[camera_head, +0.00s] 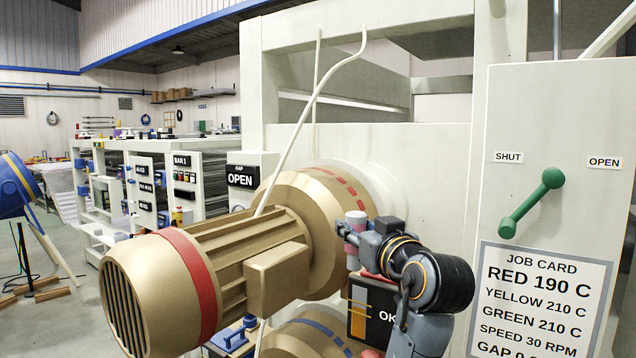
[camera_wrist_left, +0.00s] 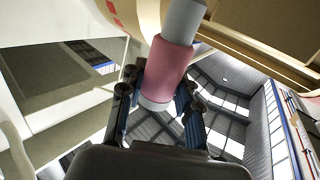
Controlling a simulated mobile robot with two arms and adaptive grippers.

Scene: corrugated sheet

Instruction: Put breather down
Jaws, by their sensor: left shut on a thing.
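The breather is a small upright cylinder, grey at the top with a pink band and a pale lower end. In the head view the breather (camera_head: 356,251) stands in front of the right side of the gold gearbox housing (camera_head: 300,200). My left gripper (camera_head: 350,236) is shut on the breather around its pink part. In the left wrist view the breather (camera_wrist_left: 167,70) sits between the two fingers of my left gripper (camera_wrist_left: 165,105), with its grey end pointing up. I cannot tell whether the breather touches the housing. My right gripper is not in view.
A gold motor (camera_head: 190,270) with a red band sticks out at the left. A cable (camera_head: 315,95) hangs over it. A green lever (camera_head: 532,203) sits on the right panel above a job card (camera_head: 540,300). An OK display (camera_head: 372,312) is just below my gripper.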

